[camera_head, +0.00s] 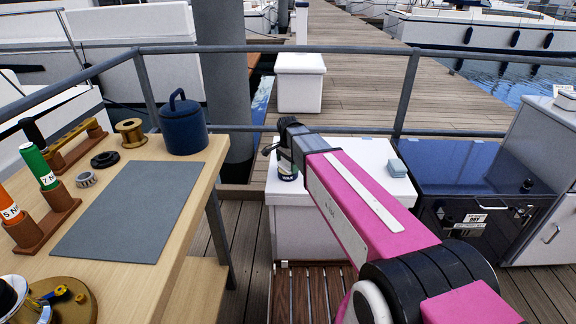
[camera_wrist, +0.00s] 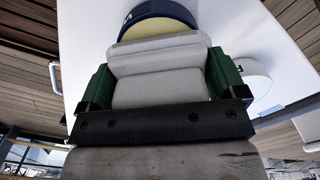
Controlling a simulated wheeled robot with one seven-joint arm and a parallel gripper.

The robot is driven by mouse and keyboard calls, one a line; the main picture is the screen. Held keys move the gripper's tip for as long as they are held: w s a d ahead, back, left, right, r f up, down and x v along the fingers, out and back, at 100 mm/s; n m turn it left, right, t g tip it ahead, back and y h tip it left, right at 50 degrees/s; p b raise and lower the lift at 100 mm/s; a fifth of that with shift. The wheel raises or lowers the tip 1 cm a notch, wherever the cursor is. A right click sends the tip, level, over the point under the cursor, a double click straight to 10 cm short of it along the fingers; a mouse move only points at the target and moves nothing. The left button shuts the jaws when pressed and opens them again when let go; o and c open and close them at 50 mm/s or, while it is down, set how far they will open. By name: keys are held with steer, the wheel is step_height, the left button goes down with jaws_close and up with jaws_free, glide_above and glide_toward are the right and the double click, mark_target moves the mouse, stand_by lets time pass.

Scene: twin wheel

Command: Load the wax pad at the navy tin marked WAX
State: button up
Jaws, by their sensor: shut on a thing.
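The navy tin (camera_head: 287,171) with a white label stands upright near the left edge of the white locker top (camera_head: 340,160). In the wrist view its navy rim (camera_wrist: 160,13) and pale yellow wax (camera_wrist: 158,29) show at the top. My gripper (camera_head: 289,140) is at the tin, partly covering it in the head view. In the wrist view the gripper (camera_wrist: 160,82) has its green fingers shut on a pale grey pad (camera_wrist: 158,58). The pad's far edge overlaps the wax in the picture; I cannot tell whether they touch.
A blue-grey block (camera_head: 396,168) lies on the locker top. A dark glossy chest (camera_head: 470,165) stands to the right. The wooden bench (camera_head: 130,258) at left carries a grey mat, a blue lidded pot (camera_head: 183,128) and spools. A metal rail (camera_head: 330,129) runs behind.

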steer(key=shift+r, duration=3.25)
steer(key=s+d+r+n, duration=0.4)
steer(key=d+r+n, duration=0.1)
steer(key=d, duration=0.4)
steer(key=s+d+r+n, duration=0.4)
steer(key=d+r+n, duration=0.1)
steer(key=d, duration=0.5)
steer(key=shift+s+r, duration=0.15)
steer(key=shift+r, duration=0.75)
